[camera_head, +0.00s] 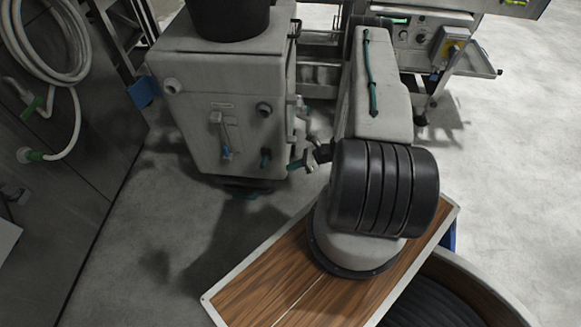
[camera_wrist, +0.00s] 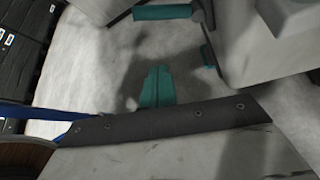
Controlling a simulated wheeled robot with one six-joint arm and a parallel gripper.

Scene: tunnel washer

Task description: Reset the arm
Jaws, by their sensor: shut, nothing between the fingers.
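My gripper (camera_wrist: 157,84) shows in the wrist view as two teal fingers side by side, pressed together with nothing between them. It points over pale grey floor, beyond a dark bolted strip. In the head view my arm rises from the wooden deck and stretches away toward the machines. I cannot make out the gripper for certain there.
A grey boxy machine (camera_head: 225,95) with valves and teal handles stands left of my arm, close by. A control cabinet (camera_head: 430,40) is at the back right. A coiled white hose (camera_head: 45,45) hangs on the dark left wall. Pale floor (camera_head: 500,130) is clear at right.

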